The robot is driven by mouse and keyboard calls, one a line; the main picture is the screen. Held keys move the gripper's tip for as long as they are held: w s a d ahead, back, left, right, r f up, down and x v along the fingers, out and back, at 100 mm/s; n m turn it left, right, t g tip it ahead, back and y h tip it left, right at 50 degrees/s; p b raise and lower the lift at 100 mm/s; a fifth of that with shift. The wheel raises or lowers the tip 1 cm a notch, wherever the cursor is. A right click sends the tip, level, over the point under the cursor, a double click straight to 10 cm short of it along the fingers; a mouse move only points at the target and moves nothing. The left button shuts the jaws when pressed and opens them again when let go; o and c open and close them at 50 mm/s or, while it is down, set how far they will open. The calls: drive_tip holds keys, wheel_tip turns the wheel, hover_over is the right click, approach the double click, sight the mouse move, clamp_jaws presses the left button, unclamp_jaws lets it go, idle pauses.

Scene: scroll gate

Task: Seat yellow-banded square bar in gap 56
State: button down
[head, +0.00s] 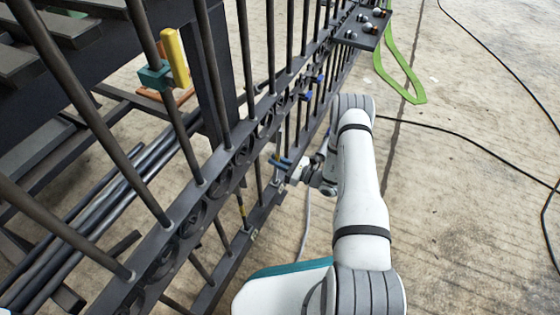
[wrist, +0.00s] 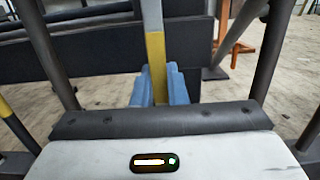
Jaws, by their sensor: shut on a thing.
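My gripper (wrist: 154,88) has its blue fingers closed on the yellow band of an upright square bar (wrist: 157,52). The bar is pale grey above the band. Its lower end is hidden behind my gripper body. In the head view my gripper (head: 281,163) is at the dark gate (head: 216,160), between its scroll rail and lower rail. The held bar is only a thin pale strip there, and its seating cannot be told. Dark upright bars stand on both sides of it in the wrist view. No gap number is readable.
Another yellow-banded bar (wrist: 6,108) stands at the left in the wrist view. Cables (head: 480,145) and a green strap (head: 400,75) lie on otherwise open floor.

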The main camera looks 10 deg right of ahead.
drive_tip(key=shift+f, duration=0.9)
idle(0.4)
drive_tip(key=shift+w+a+g+h, duration=0.3)
drive_tip(key=shift+w+a, duration=0.1)
drive_tip(key=shift+a, duration=0.25)
idle(0.9)
drive_tip(key=shift+f, duration=0.1)
drive_tip(key=c, duration=1.4)
unclamp_jaws()
drive_tip(key=shift+o, duration=0.2)
drive_tip(key=shift+d+p, duration=0.1)
drive_tip(key=shift+p, duration=0.2)
drive_tip(key=p+v, duration=0.2)
drive_tip(key=v, duration=0.5)
drive_tip(key=shift+s+d+p, duration=0.25)
drive_tip(key=shift+p, duration=0.15)
